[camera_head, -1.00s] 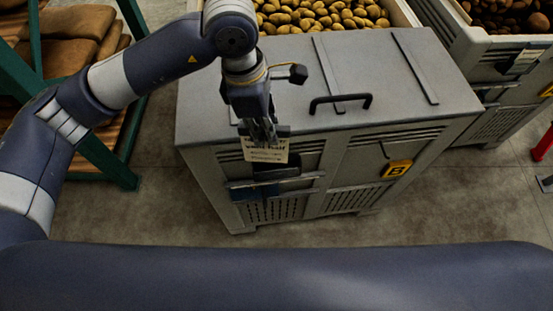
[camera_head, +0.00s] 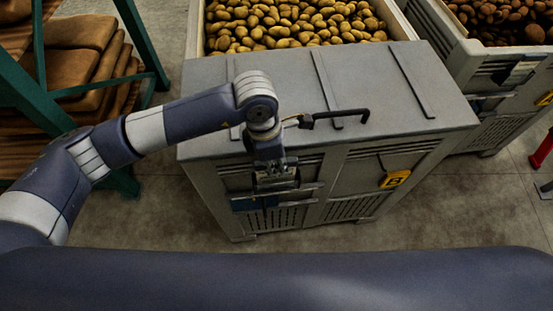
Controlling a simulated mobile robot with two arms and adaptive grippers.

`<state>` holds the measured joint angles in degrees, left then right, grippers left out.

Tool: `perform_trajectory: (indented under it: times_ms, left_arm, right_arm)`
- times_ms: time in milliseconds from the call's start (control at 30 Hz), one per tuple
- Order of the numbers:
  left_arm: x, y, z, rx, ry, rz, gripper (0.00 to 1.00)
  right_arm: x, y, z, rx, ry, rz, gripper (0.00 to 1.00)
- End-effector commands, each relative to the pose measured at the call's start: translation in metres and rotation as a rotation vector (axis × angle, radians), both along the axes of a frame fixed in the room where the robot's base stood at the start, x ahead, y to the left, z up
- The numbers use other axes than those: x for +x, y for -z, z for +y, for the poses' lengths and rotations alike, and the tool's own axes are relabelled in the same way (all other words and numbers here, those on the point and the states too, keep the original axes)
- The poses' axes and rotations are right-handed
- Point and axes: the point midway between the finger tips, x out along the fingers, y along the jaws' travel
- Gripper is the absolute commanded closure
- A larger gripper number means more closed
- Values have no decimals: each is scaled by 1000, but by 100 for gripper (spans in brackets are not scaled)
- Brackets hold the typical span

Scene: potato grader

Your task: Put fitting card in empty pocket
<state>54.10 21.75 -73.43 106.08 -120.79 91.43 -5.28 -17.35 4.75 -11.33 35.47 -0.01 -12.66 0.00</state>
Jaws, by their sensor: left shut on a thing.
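My left gripper (camera_head: 274,176) is shut on a pale card (camera_head: 280,182), right in front of the upper left front of the grey lidded crate (camera_head: 215,190). Only a small part of the card shows between and below the fingers. A holder (camera_head: 300,191) with a rail and a dark blue lower part sits on the crate's front, just below the fingers. I cannot tell whether the card is inside it or only in front of it. My right gripper is not in view.
A green rack (camera_head: 22,85) with sacks is at left.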

Motion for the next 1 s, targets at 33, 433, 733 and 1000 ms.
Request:
perform_trajectory:
  times_ms: [33,433,733,1000]
  left_arm:
    - [0,2,0,-1,0,1,100]
    - [0,6,0,-1,1,-1,80]
    - [0,5,0,-1,1,-1,67]
    - [2,-6,1,-3,0,-7,67]
  right_arm:
    - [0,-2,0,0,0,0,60]
    - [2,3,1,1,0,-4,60]
    - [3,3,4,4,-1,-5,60]
    - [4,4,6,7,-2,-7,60]
